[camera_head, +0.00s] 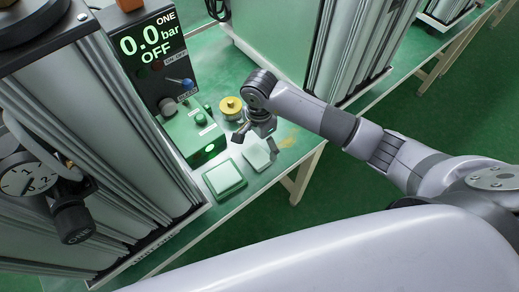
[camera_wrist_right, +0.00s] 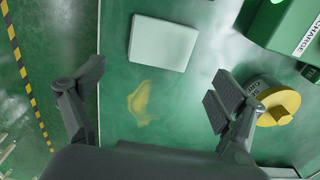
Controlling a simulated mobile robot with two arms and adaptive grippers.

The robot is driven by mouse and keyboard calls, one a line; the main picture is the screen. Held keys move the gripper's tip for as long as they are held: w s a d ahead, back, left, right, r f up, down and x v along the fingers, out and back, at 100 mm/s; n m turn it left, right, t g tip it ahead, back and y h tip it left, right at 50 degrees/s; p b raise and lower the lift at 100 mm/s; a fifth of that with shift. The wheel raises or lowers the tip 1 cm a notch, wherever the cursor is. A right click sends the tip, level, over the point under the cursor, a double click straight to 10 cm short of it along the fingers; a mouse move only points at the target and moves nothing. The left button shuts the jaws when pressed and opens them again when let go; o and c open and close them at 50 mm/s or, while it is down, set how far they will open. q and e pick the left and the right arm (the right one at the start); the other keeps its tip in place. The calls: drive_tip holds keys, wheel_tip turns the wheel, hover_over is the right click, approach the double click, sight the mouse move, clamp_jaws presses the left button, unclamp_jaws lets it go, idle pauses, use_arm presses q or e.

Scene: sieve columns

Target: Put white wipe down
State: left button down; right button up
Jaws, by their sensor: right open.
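The white wipe (camera_head: 257,155) lies flat on the green table top, close to the right of a green-rimmed tray with a pale pad (camera_head: 225,178). In the right wrist view the wipe (camera_wrist_right: 163,42) lies beyond my fingertips, apart from them. My right gripper (camera_head: 256,139) is open above the table, with nothing between its fingers. The right wrist view shows the fingers (camera_wrist_right: 155,88) spread wide over bare table and a yellow-brown stain (camera_wrist_right: 140,101). My left gripper is not in view.
A round container with a yellow top (camera_head: 231,106) stands close beside my right gripper; it also shows in the wrist view (camera_wrist_right: 279,105). A green control box (camera_head: 196,137) and a display panel (camera_head: 152,55) stand to the left. Tall sieve columns flank the work area. The table's front edge is near.

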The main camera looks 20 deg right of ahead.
sight(260, 154)
wheel_tip(260, 154, up, 6)
drive_tip(key=b, duration=0.1)
drive_tip(key=shift+r, duration=0.15)
idle(0.5)
